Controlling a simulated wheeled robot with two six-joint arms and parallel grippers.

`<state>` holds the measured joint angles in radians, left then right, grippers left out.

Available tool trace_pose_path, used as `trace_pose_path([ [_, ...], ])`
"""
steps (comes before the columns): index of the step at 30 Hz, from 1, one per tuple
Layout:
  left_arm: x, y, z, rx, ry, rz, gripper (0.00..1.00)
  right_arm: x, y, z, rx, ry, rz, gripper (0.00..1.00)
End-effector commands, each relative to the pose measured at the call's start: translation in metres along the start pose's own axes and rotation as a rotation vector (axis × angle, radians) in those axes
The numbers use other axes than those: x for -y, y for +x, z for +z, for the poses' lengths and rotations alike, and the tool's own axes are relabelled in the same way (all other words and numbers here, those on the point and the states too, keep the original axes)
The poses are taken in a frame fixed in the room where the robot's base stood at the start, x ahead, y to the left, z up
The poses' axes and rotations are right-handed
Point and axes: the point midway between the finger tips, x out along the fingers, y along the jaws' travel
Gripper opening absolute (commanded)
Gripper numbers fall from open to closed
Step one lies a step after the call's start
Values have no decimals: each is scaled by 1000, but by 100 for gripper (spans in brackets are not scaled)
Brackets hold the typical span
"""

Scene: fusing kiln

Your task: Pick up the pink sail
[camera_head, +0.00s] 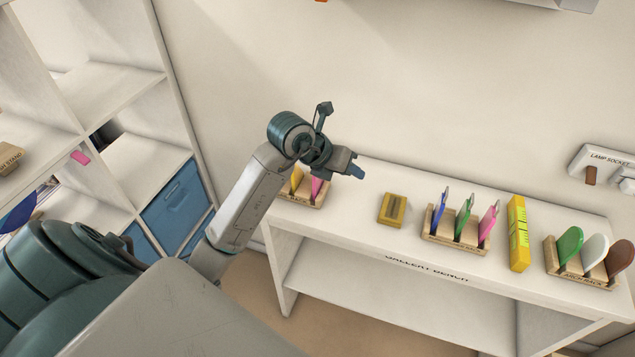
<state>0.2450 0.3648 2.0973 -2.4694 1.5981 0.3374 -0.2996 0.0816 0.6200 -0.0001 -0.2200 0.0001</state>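Two upright pink pieces show on the white bench, and I cannot tell from their shapes which is the sail. One pink piece (316,186) stands in the wooden rack at the bench's left end, beside a yellow piece (296,180), partly hidden by my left arm. The other pink piece (488,222) stands in the middle rack, right of a green piece (463,218) and a blue piece (438,214). My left gripper (357,171) appears above the bench's back left part, just right of the left rack in the picture. Its finger opening is not clear. My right gripper is out of view.
The gallery bench (350,232) also holds a yellow block (392,209), a yellow level-like bar (518,233) and a right rack (583,273) with green, white and brown pieces. A shelf unit (110,95) with blue bins stands left.

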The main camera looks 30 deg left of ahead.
Motion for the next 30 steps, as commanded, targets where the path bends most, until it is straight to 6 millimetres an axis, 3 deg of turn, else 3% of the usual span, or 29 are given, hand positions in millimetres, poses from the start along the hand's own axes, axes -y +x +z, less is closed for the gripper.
trace_pose_path([
  [3,-43,-17,3,-90,-33,231,35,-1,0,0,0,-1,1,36],
  [9,-78,-41,1,-172,-102,440,35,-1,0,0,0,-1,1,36],
  [14,-86,-40,-2,-186,-117,473,35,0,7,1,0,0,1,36],
  [24,-102,-4,-12,-185,-116,470,35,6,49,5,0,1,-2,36],
  [30,-107,5,-12,-185,-115,470,35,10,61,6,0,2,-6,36],
])
